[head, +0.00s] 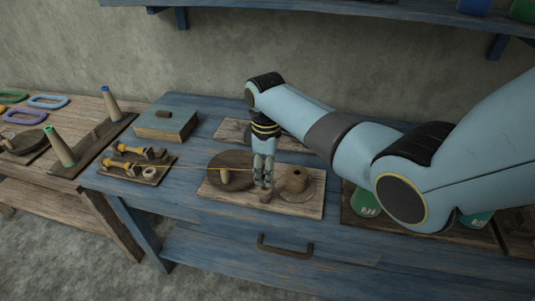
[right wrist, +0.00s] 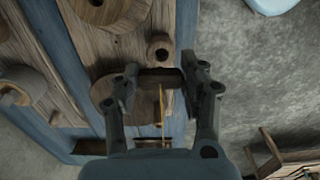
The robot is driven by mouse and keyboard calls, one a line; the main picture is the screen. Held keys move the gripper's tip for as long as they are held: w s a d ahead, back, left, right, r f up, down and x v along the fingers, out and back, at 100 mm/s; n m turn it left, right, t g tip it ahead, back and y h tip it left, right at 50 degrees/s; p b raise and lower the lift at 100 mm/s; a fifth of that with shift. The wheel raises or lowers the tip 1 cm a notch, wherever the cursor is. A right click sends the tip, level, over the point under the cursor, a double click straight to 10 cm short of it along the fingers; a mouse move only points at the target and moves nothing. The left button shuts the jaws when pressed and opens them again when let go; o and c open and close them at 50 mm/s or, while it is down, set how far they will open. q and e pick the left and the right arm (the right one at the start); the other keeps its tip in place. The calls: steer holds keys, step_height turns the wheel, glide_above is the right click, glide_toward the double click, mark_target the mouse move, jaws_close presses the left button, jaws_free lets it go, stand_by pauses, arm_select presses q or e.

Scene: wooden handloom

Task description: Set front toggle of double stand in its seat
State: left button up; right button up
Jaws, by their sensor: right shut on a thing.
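The double stand (head: 315,205) is a pale wooden board on the blue bench. It bears a dark round disc (head: 232,160) on the left and a round base with a knob-like spool (head: 297,180) on the right. My right gripper (head: 263,184) points down over the board between them. In the right wrist view its fingers (right wrist: 165,80) are shut on a dark brown bar (right wrist: 160,77), seemingly the front toggle. A small round peg with a dark centre (right wrist: 160,47) stands just beyond the bar; its exact seat is unclear. My left gripper is out of view.
A tray (head: 125,175) with yellow-ended tools lies to the left, beside a blue-grey box (head: 165,123). Green spools (head: 363,203) stand right, partly behind my arm.

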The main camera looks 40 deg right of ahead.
steer(key=shift+f+b, duration=1.8)
steer(key=shift+b, duration=0.1)
steer(key=shift+f, duration=0.6)
steer(key=o, duration=0.8)
